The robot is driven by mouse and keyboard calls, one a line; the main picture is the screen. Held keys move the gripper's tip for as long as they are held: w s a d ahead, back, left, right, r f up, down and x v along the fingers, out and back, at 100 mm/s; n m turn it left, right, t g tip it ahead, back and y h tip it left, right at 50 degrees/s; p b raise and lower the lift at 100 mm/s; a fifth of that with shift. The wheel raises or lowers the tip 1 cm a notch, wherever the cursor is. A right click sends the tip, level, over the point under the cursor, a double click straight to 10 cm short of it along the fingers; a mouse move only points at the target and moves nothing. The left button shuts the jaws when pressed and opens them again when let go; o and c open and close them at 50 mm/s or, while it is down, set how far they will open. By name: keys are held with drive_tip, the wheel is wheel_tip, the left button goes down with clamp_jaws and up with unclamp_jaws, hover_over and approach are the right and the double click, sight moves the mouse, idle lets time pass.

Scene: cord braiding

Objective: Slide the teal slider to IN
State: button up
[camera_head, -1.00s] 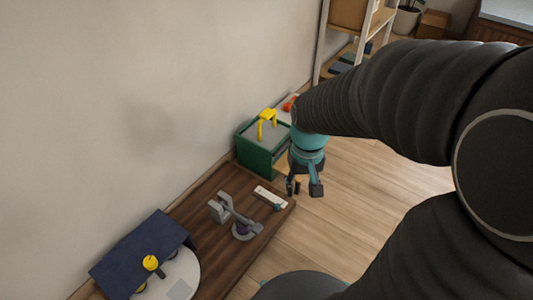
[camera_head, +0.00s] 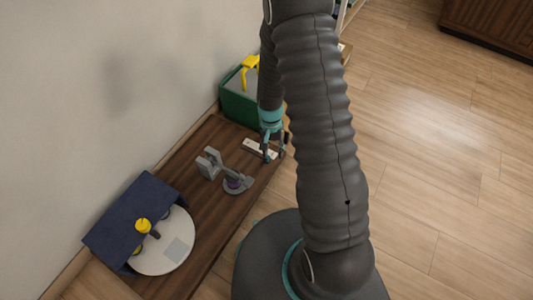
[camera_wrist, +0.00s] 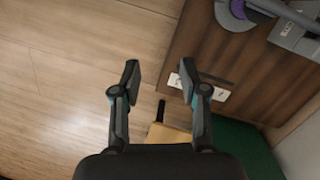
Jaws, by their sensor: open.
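The white slider plate (camera_head: 250,145) lies on the brown wooden board (camera_head: 200,230) near its right edge. It also shows in the wrist view (camera_wrist: 221,94), with small dark marks on it, partly behind one finger. I cannot make out the teal slider now; my gripper covers that end of the plate. My gripper (camera_head: 275,156) points down over the right end of the plate, open and with nothing between its fingers. In the wrist view the gripper (camera_wrist: 160,75) has its fingers wide apart, with the floor and board edge between them.
A navy cover (camera_head: 135,220) and white disc (camera_head: 170,250) are at lower left. Open floor lies right.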

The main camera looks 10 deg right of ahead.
wheel_tip(320, 180, down, 2)
drive_tip(key=w+m, duration=0.1)
drive_tip(key=w, duration=0.2)
drive_tip(key=m+t, duration=0.2)
drive_tip(key=m, duration=0.1)
hover_over(267, 159)
drive_tip(key=w, duration=0.1)
wheel_tip(267, 159, down, 13)
drive_tip(key=shift+d+f+b, duration=0.15)
drive_tip(key=shift+f+b, duration=0.05)
drive_tip(key=shift+b, duration=0.45)
clamp_jaws()
